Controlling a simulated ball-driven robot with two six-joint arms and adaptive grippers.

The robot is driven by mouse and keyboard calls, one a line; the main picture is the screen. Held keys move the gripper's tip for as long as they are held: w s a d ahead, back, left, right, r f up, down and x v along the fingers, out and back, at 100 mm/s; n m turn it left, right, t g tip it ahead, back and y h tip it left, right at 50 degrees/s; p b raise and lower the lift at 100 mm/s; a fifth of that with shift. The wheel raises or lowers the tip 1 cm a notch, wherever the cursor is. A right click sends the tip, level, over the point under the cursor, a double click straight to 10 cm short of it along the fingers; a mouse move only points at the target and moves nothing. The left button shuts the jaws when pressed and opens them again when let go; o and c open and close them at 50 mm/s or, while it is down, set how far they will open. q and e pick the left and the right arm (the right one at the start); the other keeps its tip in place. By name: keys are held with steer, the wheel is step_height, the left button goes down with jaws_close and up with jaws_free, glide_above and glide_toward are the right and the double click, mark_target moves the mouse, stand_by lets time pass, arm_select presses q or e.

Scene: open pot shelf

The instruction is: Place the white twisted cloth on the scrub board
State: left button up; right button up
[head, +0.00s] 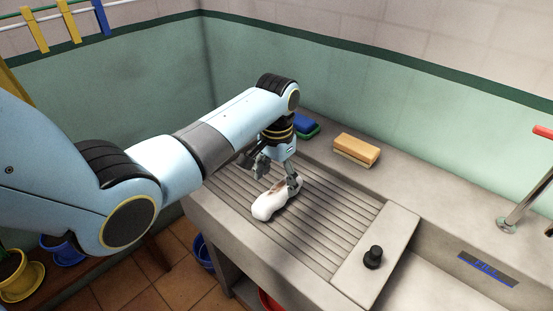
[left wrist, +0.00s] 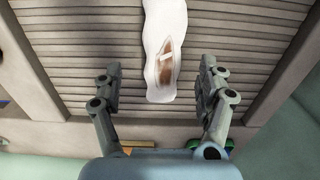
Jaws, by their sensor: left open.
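The white twisted cloth (head: 270,203) lies on the ribbed scrub board (head: 325,240) of the stone sink unit, towards its back left part. A brown patch shows on the cloth. In the left wrist view the cloth (left wrist: 161,50) lies on the ridges, its near end close to the space between my fingers. My left gripper (head: 277,178) is open over the board, at the cloth's far end. In the left wrist view its fingers (left wrist: 160,88) stand wide apart, with a gap on each side of the cloth. My right gripper is not in view.
A tan block (head: 357,150) and a blue and green sponge (head: 306,125) lie on the back ledge. A black plug (head: 373,257) stands on the divider beside the basin. A tap (head: 520,205) rises at the right. The board's right part is clear.

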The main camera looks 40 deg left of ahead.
mark_target(276, 192)
arm_select(q)
step_height(276, 192, up, 7)
steer(key=shift+s, duration=0.1)
stand_by(0.6)
steer(key=s+d+f+t, duration=0.1)
steer(key=s+d+t, duration=0.1)
steer(key=s, duration=1.1)
steer(key=s+d+r+t, duration=0.2)
steer(key=s+r, duration=0.5)
steer(key=s, duration=0.5)
step_height(276, 192, down, 39)
steer(key=s+a+g+y+b, duration=0.1)
steer(key=s+a+g+b, duration=0.15)
steer(key=b, duration=0.75)
steer(key=s+a+f+b, duration=0.1)
steer(key=s+f+b, duration=0.5)
steer(key=s+f, duration=1.1)
step_height(276, 192, down, 4)
steer(key=shift+s+a+r+n, duration=0.15)
steer(key=shift+s+n, duration=0.1)
steer(key=shift+n, duration=0.05)
